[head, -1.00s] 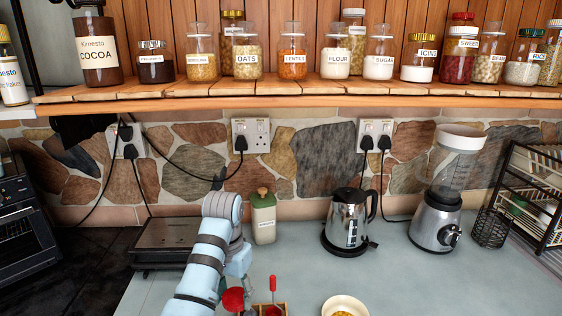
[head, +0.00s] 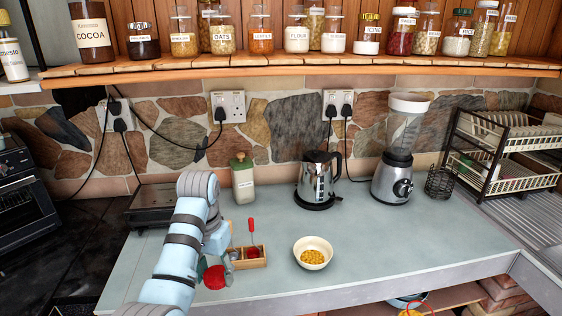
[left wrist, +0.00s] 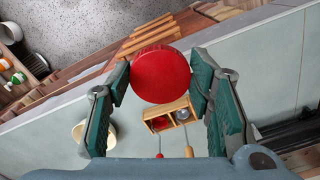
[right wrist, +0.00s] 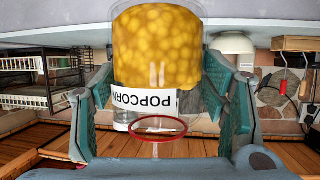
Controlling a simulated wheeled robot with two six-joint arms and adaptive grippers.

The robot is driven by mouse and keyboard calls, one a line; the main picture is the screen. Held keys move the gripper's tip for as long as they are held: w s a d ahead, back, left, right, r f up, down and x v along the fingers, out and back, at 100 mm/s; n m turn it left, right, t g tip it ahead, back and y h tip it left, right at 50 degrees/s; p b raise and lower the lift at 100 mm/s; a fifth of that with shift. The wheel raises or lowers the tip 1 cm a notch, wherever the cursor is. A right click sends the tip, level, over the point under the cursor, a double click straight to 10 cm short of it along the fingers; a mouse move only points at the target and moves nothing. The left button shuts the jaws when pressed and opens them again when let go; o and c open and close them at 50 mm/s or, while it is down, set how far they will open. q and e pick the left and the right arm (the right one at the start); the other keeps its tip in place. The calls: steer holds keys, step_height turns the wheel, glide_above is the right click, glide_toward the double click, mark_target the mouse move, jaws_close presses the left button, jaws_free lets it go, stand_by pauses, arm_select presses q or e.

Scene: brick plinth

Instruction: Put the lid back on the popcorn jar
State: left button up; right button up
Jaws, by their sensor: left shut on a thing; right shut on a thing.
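My left gripper (left wrist: 160,88) is shut on the round red lid (left wrist: 161,68), held by its edges between the two fingers. In the head view the lid (head: 214,277) is above the counter's front left part. My right gripper (right wrist: 160,110) is shut on the clear popcorn jar (right wrist: 158,48), which appears upside down in the right wrist view with yellow kernels and a POPCORN label. A thin red ring (right wrist: 157,127) marks its uncovered mouth. In the head view only the jar's top (head: 412,310) shows at the bottom edge, in front of the counter. The lid and jar are well apart.
A bowl of kernels (head: 313,251) and a wooden box (head: 250,261) with a red-handled tool stand on the counter (head: 360,245). A green-lidded jar (head: 243,180), kettle (head: 318,180) and blender (head: 393,178) stand behind. The counter's front right is clear.

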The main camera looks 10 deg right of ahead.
arm_select(q)
steer(key=shift+w+d+f, duration=0.2)
steer(key=shift+w+f, duration=0.05)
steer(key=shift+w, duration=0.3)
steer(key=shift+s+a+f, duration=0.1)
steer(key=shift+s, duration=0.1)
arm_select(e)
steer(key=a+n+y, duration=0.6)
steer(key=a+y, duration=0.1)
steer(key=a, duration=0.3)
arm_select(q)
steer(key=shift+f+b, duration=0.25)
steer(key=shift+b, duration=0.2)
steer(key=shift+f+b, duration=0.4)
steer(key=shift+f, duration=0.15)
arm_select(e)
steer(key=a+r+n+g+y, duration=0.5)
steer(key=a+r, duration=0.3)
steer(key=r, duration=0.5)
steer(key=shift+s+r+n+y, duration=0.15)
steer(key=shift+r+n+y, duration=0.15)
steer(key=shift+n+y, duration=0.5)
steer(key=shift+a+g, duration=0.15)
steer(key=shift+g, duration=0.15)
